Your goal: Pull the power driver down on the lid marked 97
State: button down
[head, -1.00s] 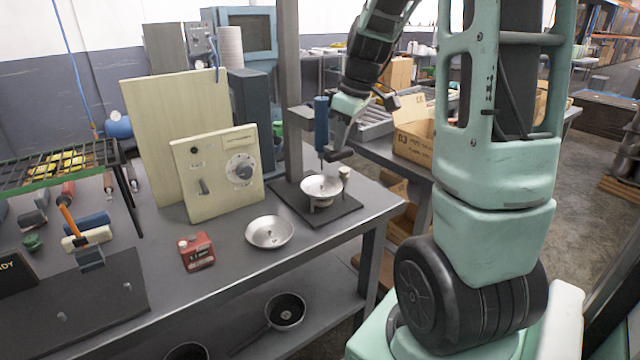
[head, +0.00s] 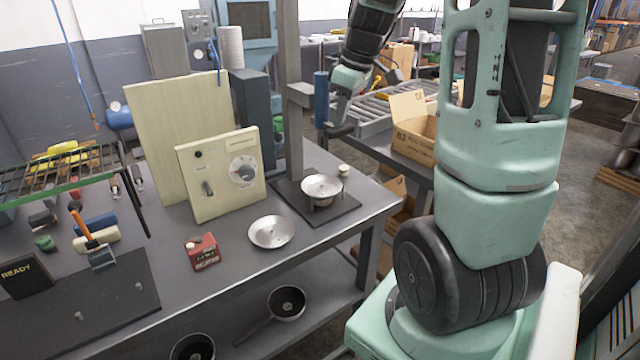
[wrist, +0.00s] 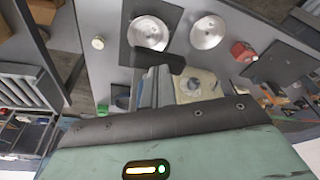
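The power driver (head: 321,98) is a blue upright cylinder hanging beside a grey post, above the bench. My gripper (head: 338,131) is at the driver's lower end, on its right side. Whether it touches or holds the driver is unclear. Below, clear of the driver, a shallow silver lid (head: 322,187) rests raised on a dark mat (head: 338,215). A second silver lid (head: 271,231) lies on the bench to its left. Both lids show in the wrist view, one on the mat (wrist: 150,33) and one beside it (wrist: 208,32). No 97 is legible on either.
A cream panel with a dial (head: 222,175) stands behind the lids. A red box (head: 202,252) sits left of the second lid, and a small pale-topped cylinder (head: 343,170) by the mat's back edge. Pans lie on the lower shelf (head: 245,330).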

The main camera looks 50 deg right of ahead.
jog(key=w+a+p+v, duration=0.1)
jog(key=w+p+v, duration=0.2)
jog(key=p+v, duration=0.7)
jog(key=shift+v, duration=2.35)
jog(key=shift+w+a, duration=0.1)
jog(key=shift+w, duration=0.05)
jog(key=a+f+n+g+b, duration=0.1)
jog(key=a+f, duration=0.3)
jog(key=a, duration=0.7)
jog(key=a+f+n+b, duration=0.15)
jog(key=a+f, duration=0.25)
jog(key=a, duration=0.7)
jog(key=s+a+f+n+b, duration=0.1)
jog(key=s+a+f, duration=0.4)
jog(key=s+a, duration=0.3)
jog(key=s+a+f+n+g+b, duration=0.1)
jog(key=s+a+f+b, duration=0.1)
jog(key=s+a+f, duration=0.3)
jog(key=s+a, duration=0.4)
jog(key=a, duration=0.1)
jog(key=shift+a+g, duration=0.3)
